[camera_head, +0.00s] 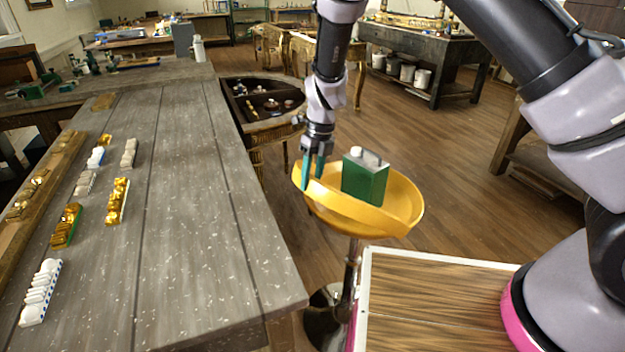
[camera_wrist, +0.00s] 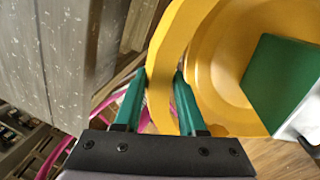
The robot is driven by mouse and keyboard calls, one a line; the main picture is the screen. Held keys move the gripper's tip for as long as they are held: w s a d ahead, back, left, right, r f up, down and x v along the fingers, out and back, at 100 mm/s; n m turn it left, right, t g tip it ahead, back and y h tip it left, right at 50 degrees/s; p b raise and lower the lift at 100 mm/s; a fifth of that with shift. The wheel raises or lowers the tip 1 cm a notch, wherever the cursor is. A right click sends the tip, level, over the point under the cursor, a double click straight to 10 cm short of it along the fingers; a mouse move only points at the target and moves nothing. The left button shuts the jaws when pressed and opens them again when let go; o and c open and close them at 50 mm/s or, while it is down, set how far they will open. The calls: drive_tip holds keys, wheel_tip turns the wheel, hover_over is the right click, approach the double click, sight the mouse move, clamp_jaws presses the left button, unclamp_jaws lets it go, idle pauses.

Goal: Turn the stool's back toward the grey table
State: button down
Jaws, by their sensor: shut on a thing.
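The stool (camera_head: 405,196) has a round yellow seat on a dark metal post. Its low curved back rim (camera_head: 350,208) runs along the near side of the seat in the head view. My gripper (camera_head: 313,172) comes down at the seat's left edge. In the wrist view its teal fingers (camera_wrist: 159,100) are on either side of the yellow back rim (camera_wrist: 165,65), shut on it. A green box with a grey top (camera_head: 365,178) stands on the seat, and it also shows in the wrist view (camera_wrist: 275,80). The grey table (camera_head: 190,220) is left of the stool.
Several small gold and white pieces (camera_head: 117,200) lie on the grey table. A curved wooden desk with a hollow top (camera_head: 262,105) stands behind the stool. A wood-topped surface with a white edge (camera_head: 430,300) is in front. Floor right of the stool is clear.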

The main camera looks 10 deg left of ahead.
drive_tip(key=c, duration=0.5)
unclamp_jaws()
drive_tip(key=shift+r, duration=0.1)
wheel_tip(320, 180, up, 10)
drive_tip(key=w+d, duration=0.1)
drive_tip(key=shift+w+d+r, duration=0.2)
drive_tip(key=shift+w+r, duration=0.05)
drive_tip(key=shift+w, duration=0.1)
drive_tip(key=shift+r, duration=0.1)
